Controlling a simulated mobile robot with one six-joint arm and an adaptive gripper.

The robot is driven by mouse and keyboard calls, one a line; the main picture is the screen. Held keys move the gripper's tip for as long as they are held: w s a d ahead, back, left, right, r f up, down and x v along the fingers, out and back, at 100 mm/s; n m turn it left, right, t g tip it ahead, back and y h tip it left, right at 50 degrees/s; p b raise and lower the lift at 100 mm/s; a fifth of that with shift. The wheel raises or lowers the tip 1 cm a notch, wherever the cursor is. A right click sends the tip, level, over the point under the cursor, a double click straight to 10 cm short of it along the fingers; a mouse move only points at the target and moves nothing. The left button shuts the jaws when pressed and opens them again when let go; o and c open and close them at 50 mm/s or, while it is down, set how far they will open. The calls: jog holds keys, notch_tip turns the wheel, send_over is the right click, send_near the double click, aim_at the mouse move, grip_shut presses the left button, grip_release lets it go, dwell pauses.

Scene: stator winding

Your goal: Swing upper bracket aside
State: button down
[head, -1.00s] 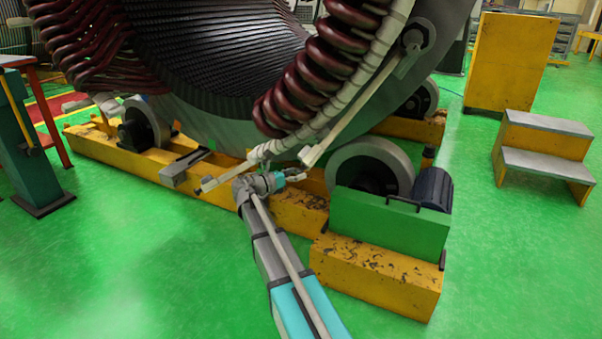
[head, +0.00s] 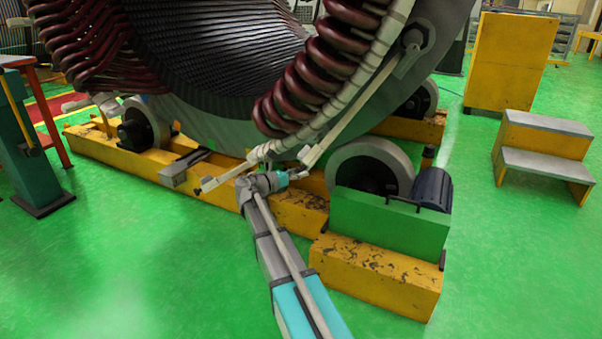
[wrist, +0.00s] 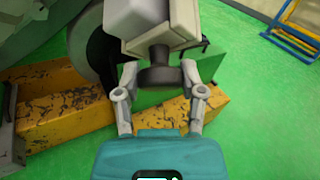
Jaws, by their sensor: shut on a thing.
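The upper bracket (head: 352,110) is a long pale bar. It hangs from a bolted pivot (head: 414,38) on the stator's grey rim and slants down to the left. Its block-shaped lower end shows in the wrist view as a pale block (wrist: 170,22) with a dark round knob (wrist: 158,75) below. My gripper (wrist: 158,82) is shut on this knob, one finger on each side. In the head view my gripper (head: 299,173) is small, just below the bracket's lower end. Another pale bar (head: 228,175) sticks out to the left of it.
Dark red coils (head: 315,75) wrap the stator just left of the bracket. Below are a grey roller (head: 345,165), a green housing (head: 385,225) and a worn yellow beam (head: 370,275). Yellow steps (head: 545,150) stand at the right. The green floor in front is clear.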

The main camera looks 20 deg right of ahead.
aim_at(309, 167)
jog(key=shift+s+a+r+n+t+y+p, duration=0.15)
jog(key=shift+s+a+r+n+p, duration=0.1)
jog(key=shift+s+r+p, duration=0.6)
jog(key=shift+s+a+r+n+t+y+p, duration=0.2)
jog(key=shift+s+r+p, duration=0.3)
jog(key=shift+p, duration=0.55)
jog(key=shift+w, duration=0.1)
jog(key=shift+c, duration=0.9)
grip_release()
jog(key=shift+a, duration=0.1)
jog(key=s+a, duration=0.2)
jog(key=a, duration=1.3)
jog(key=shift+s+a+r, duration=0.15)
jog(key=shift+a+r, duration=0.1)
